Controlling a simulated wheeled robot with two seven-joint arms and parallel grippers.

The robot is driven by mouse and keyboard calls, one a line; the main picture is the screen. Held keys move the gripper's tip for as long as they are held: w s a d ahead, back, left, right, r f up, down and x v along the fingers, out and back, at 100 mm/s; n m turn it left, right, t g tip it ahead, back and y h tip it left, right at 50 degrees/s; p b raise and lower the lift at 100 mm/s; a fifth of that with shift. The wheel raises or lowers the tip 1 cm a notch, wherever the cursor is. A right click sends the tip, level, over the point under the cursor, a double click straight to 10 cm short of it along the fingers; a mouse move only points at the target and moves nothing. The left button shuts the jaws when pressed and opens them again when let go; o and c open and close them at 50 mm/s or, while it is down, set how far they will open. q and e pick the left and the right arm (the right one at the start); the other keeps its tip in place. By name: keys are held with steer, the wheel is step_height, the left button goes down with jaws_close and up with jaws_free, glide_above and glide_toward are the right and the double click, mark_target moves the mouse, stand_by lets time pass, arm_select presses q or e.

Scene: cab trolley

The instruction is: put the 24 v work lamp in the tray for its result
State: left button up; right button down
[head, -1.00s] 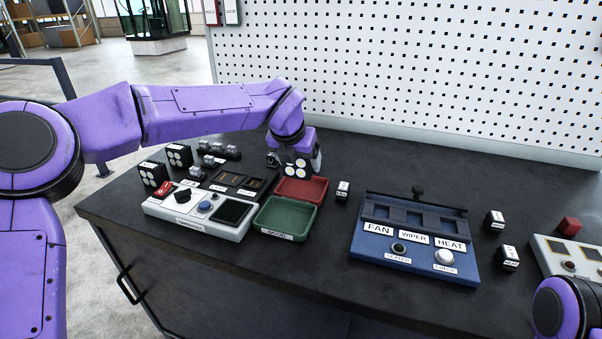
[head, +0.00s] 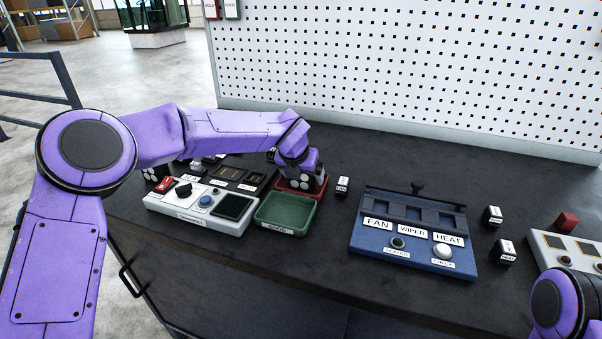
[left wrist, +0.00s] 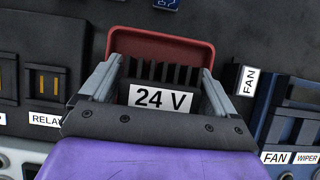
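The work lamp, black with a finned back and a "24 V" label, shows between the fingers in the left wrist view (left wrist: 160,97). In the head view its pale round lights (head: 306,184) show below my left gripper (head: 299,172). My left gripper is shut on the lamp, at or just above the red tray (head: 284,187); I cannot tell whether the lamp touches the tray floor. The red tray's far part shows beyond the lamp in the wrist view (left wrist: 160,42). The green tray (head: 285,213), labelled GOOD, is empty in front. My right gripper is not in view.
A tester panel (head: 203,206) with a red switch and dark screen stands left of the trays. A small FAN block (head: 342,186) lies just right of them. A blue FAN/WIPER/HEAT board (head: 413,235) stands farther right. The pegboard wall (head: 420,75) closes the back.

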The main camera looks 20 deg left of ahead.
arm_select(q)
steer(key=shift+r, duration=0.1)
steer(key=v, duration=1.2)
steer(key=shift+b, duration=0.4)
steer(key=shift+a, duration=0.1)
